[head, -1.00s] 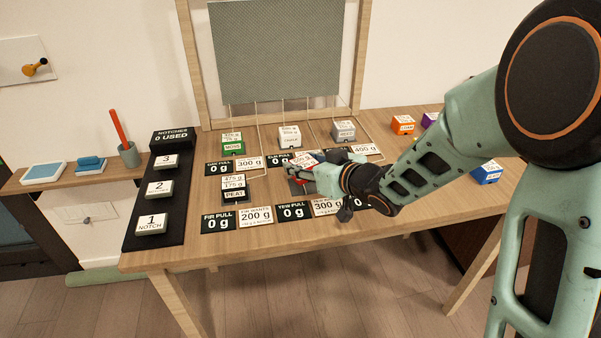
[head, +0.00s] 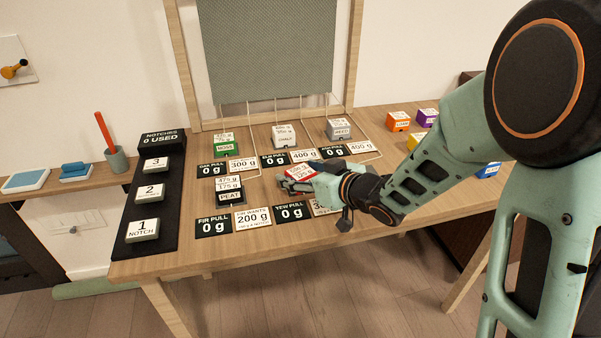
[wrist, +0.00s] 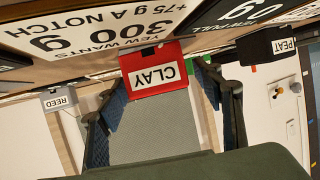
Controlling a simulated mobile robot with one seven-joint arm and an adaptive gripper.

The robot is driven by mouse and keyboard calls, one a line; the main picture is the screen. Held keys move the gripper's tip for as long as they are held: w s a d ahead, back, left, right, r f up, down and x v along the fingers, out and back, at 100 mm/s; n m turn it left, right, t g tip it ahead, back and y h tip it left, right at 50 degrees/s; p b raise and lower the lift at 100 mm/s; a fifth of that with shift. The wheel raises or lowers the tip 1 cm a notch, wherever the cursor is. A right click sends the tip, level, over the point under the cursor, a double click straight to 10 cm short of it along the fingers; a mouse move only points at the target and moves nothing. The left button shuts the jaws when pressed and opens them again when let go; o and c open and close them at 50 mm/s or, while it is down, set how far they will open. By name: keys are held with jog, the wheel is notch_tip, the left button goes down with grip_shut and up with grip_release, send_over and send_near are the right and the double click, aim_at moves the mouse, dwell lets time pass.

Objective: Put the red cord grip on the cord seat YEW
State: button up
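The red cord grip, marked CLAY (head: 299,174), is at the middle of the table, behind the YEW PULL sign (head: 292,212). In the wrist view the red cord grip (wrist: 157,74) sits between the fingertips, its label upside down. My gripper (head: 293,186) is shut on it, one finger on each side. The YEW cord seat is hidden under the grip and my gripper, so I cannot tell whether the grip touches it. The YEW sign reads 0 g; in the wrist view its card (wrist: 95,38) reads YEW WANTS 300 g.
The black PEAT grip (head: 230,195) stands left of my gripper. The green (head: 223,147), white CHALK (head: 284,138) and grey REED (head: 339,130) grips stand behind. Notch blocks (head: 142,230) line a black strip at left. Coloured blocks (head: 398,121) stand at the right.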

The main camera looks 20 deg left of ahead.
jog(key=shift+r, duration=0.15)
jog(key=shift+d+r, duration=0.15)
jog(key=shift+r, duration=0.05)
jog(key=p+v, duration=0.3)
jog(key=v, duration=0.7)
jog(key=shift+s+d+p, duration=0.3)
jog(key=shift+s+d+r, duration=0.15)
jog(key=shift+s+d, duration=0.15)
jog(key=shift+d, duration=0.05)
